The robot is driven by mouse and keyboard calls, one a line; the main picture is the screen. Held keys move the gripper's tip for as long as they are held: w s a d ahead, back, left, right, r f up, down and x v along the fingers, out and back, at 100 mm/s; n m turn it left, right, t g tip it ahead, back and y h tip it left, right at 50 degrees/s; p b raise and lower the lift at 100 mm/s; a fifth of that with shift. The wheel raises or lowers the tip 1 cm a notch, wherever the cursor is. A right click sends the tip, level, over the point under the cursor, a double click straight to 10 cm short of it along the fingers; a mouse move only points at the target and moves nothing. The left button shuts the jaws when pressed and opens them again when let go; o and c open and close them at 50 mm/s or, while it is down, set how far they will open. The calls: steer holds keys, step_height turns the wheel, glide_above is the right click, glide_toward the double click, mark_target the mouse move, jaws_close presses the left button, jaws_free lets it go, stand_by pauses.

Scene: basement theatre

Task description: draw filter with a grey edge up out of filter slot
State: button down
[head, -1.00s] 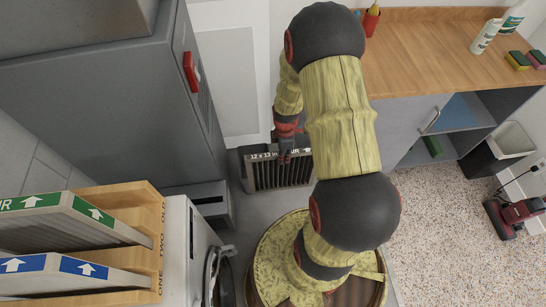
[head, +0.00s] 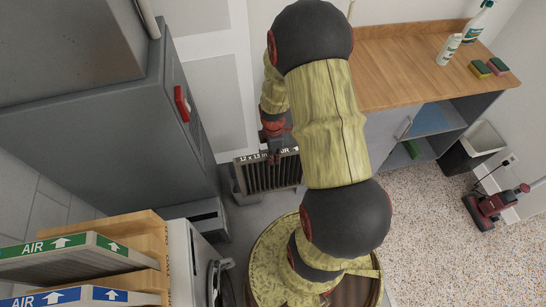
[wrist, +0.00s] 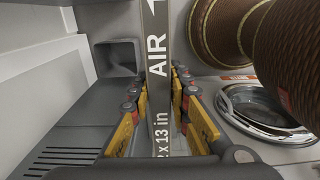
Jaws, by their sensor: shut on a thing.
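The filter with a grey edge (head: 267,175) is upright, its pleats facing the camera in the head view. Its printed top edge also runs up the middle of the wrist view (wrist: 157,70). My gripper (wrist: 160,100) is shut on this filter from above, with yellow fingers on both sides of the edge. In the head view my gripper (head: 276,150) is at the filter's top, partly behind my arm. A low grey box with a dark opening (head: 207,218) stands left of the filter. I cannot tell whether the filter's lower edge is in a slot.
A grey cabinet with a red handle (head: 182,103) stands at the left. Filters with green (head: 75,243) and blue (head: 75,296) edges sit in a wooden rack (head: 150,275). A front-loading machine (head: 187,270) is beside it. A wooden counter (head: 400,75) is at the right.

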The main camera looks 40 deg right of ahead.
step_height(320, 180, up, 17)
steer(key=p, duration=1.2)
steer(key=shift+r, duration=0.15)
